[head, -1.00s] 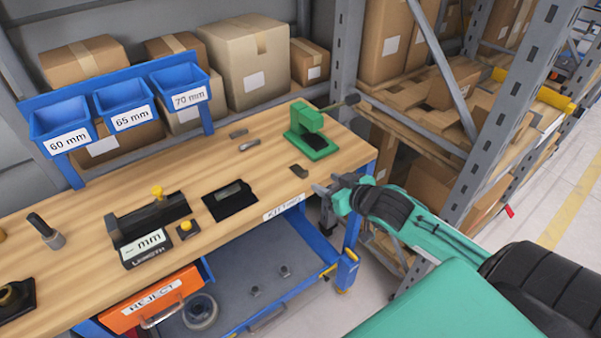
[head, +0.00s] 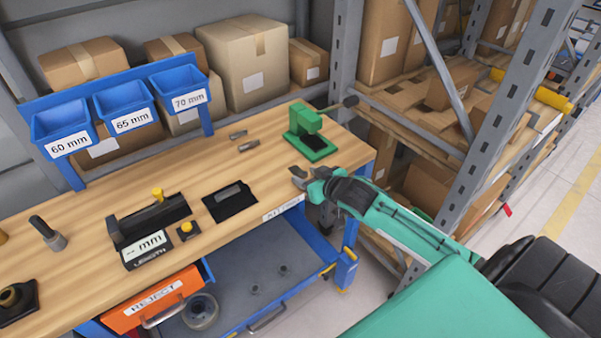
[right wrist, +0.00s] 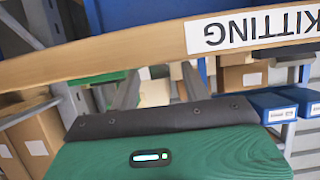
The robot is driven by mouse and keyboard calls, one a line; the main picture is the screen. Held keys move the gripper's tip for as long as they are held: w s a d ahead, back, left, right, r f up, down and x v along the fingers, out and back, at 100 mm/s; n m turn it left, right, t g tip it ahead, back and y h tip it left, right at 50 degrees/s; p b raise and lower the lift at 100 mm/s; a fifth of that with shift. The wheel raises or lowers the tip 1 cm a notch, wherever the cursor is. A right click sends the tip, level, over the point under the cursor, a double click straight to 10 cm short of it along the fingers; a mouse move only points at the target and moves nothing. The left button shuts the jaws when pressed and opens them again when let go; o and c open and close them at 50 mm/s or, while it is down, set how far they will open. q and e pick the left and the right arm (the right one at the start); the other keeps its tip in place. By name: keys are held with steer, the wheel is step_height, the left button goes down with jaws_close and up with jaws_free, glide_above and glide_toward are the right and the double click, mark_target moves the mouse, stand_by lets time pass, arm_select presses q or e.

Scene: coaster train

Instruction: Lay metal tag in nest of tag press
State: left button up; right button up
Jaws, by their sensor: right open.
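The green tag press (head: 310,140) with its dark-ended lever stands at the table's back right corner. My right gripper (head: 298,176) is open at the table's front edge, a little in front of the press. A small dark flat piece, possibly the metal tag, lay at this spot earlier; the fingers now cover it and I cannot make it out. In the right wrist view, the two fingers of the right gripper (right wrist: 157,85) stand apart, with the table edge beyond them. Two small grey metal pieces (head: 238,134) lie left of the press. My left gripper is out of view.
The wooden table (head: 165,170) carries a length gauge (head: 150,225) and a black pad (head: 230,203) with a grey strip. Blue bins (head: 122,110) stand at the back. An open drawer (head: 255,270) juts out below the front edge. A metal shelf post (head: 345,60) rises behind the press.

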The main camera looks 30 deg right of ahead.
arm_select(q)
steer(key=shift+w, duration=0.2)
arm_select(e)
jaws_close()
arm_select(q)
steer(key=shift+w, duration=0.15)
arm_select(e)
steer(key=shift+r, duration=0.15)
steer(key=shift+r, duration=0.25)
step_height(320, 180, up, 18)
arm_select(q)
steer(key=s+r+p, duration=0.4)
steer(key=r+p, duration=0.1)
steer(key=p, duration=0.2)
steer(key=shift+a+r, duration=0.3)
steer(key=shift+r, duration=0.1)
arm_select(e)
steer(key=s+d+f, duration=0.1)
steer(key=d+f, duration=0.9)
steer(key=f, duration=0.1)
steer(key=shift+s+d+f, duration=0.25)
steer(key=shift+s+d, duration=0.1)
steer(key=shift+s, duration=0.05)
